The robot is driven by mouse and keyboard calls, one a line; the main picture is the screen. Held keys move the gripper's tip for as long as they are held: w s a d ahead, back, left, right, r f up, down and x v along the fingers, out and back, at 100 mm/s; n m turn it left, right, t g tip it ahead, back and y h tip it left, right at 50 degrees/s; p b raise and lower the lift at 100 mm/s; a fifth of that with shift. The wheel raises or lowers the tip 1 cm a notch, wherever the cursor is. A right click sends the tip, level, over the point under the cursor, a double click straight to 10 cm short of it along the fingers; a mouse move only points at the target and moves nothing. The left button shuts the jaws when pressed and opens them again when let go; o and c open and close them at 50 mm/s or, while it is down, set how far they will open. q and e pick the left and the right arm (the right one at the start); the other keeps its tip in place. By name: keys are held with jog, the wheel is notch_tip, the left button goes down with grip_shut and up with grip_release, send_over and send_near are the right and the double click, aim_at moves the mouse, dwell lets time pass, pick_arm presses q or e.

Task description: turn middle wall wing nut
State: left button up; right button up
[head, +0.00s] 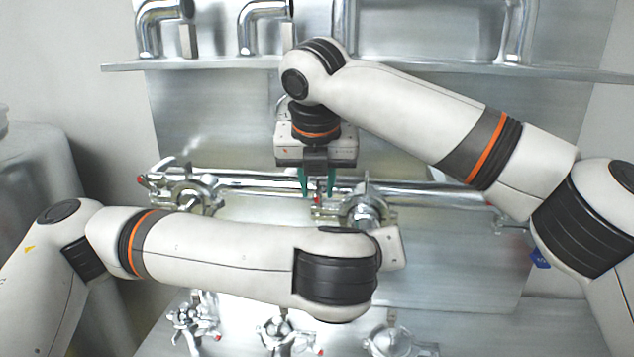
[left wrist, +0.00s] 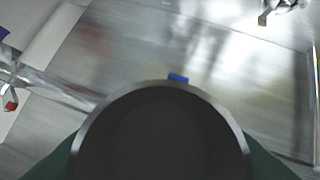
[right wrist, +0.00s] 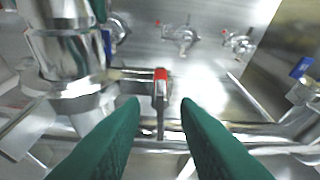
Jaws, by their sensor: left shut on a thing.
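The middle wall clamp (head: 365,208) is a shiny metal fitting on a horizontal pipe. Its red-tipped wing nut (right wrist: 160,88) stands upright in the right wrist view, between and just beyond my right fingertips. In the head view the red tip (head: 317,201) shows between the green fingers. My right gripper (head: 318,190) is open with a gap around the nut; I cannot tell whether either finger touches it. My left gripper (left wrist: 165,150) is shut on a dark round thing with a grey rim (left wrist: 165,88), which fills the lower left wrist view. In the head view, my left arm hides that gripper.
Another wall clamp (head: 185,195) with a red tip is at left. Lower clamps (head: 190,318) line the bottom. A metal shelf (head: 220,68) with bent pipes runs above. A pale tank (head: 40,170) stands at left. My left forearm crosses below the wall clamps.

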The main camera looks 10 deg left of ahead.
grip_shut()
jog(key=shift+m, duration=0.4)
jog(key=m, duration=0.1)
jog(key=m+h, duration=0.1)
jog(key=m, duration=0.1)
jog(key=m+h, duration=0.1)
jog(key=shift+a+m, duration=0.25)
jog(key=shift+m, duration=0.05)
jog(key=m+h, duration=0.1)
jog(key=m, duration=0.1)
jog(key=m+g, duration=0.1)
jog(key=m, duration=0.2)
jog(key=shift+w+h, duration=0.1)
jog(key=shift+h, duration=0.3)
jog(key=shift+m, duration=0.3)
